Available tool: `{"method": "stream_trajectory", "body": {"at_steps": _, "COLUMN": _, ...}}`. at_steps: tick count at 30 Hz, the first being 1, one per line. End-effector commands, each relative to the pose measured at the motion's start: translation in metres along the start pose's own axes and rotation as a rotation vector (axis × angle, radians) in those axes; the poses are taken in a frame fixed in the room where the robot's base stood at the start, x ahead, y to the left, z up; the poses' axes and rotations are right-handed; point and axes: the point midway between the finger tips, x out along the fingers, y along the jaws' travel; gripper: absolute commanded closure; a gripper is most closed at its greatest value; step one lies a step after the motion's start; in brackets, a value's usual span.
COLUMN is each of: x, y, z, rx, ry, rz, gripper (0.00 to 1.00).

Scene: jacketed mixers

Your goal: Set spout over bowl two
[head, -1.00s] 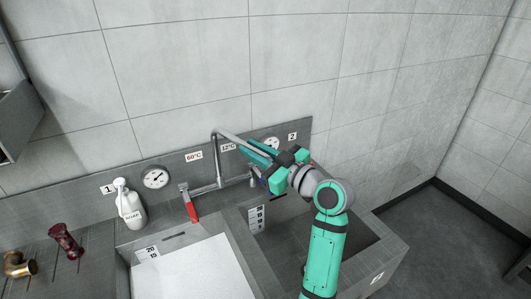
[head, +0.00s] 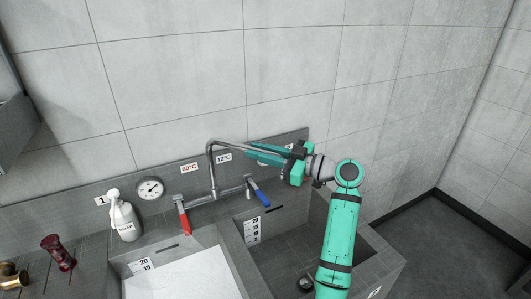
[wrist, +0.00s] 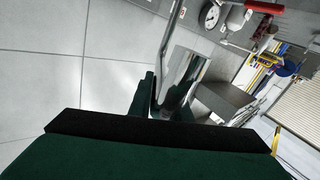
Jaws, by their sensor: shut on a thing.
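The steel spout (head: 232,142) rises from the mixer behind the two bowls and bends over to the right. My gripper (head: 262,154) is shut on its outer part, which hides the spout's end. In the wrist view a shiny metal tube (wrist: 173,28) runs down toward my gripper (wrist: 166,100). Bowl two (head: 330,228) is the right-hand basin, dark and without visible liquid, with a round drain part at its bottom. The spout points toward the back of bowl two, above its rear edge. Bowl one (head: 233,262), on the left, holds white contents.
The mixer has a red lever (head: 182,215) at left and a blue lever (head: 258,193) at right, below my gripper. A white bottle (head: 122,215), a gauge (head: 150,188) and a dark red object (head: 58,252) stand left. The tiled wall is close behind.

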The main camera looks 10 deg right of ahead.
Motion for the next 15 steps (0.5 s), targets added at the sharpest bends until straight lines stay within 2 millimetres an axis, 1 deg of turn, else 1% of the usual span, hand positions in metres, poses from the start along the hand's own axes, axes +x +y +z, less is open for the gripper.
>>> {"method": "stream_trajectory", "body": {"at_steps": 1, "x": 0.0033, "y": -0.0003, "z": 0.0019, "rx": 0.002, "ry": -0.004, "rz": -0.001, "gripper": 1.0}}
{"method": "stream_trajectory", "body": {"at_steps": 7, "x": 0.0042, "y": -0.0004, "z": 0.0017, "rx": 0.001, "ry": -0.004, "rz": 0.0, "gripper": 1.0}}
{"method": "stream_trajectory", "body": {"at_steps": 8, "x": 0.0043, "y": -0.0004, "z": 0.0017, "rx": 0.001, "ry": -0.004, "rz": 0.0, "gripper": 0.78}}
{"method": "stream_trajectory", "body": {"at_steps": 9, "x": 0.0043, "y": -0.0005, "z": 0.0016, "rx": 0.001, "ry": -0.005, "rz": -0.001, "gripper": 0.69}}
{"method": "stream_trajectory", "body": {"at_steps": 10, "x": 0.004, "y": -0.0005, "z": 0.0015, "rx": 0.001, "ry": -0.004, "rz": -0.001, "gripper": 0.64}}
{"method": "stream_trajectory", "body": {"at_steps": 15, "x": 0.0016, "y": 0.0004, "z": 0.0007, "rx": 0.0, "ry": -0.003, "rz": 0.002, "gripper": 0.64}}
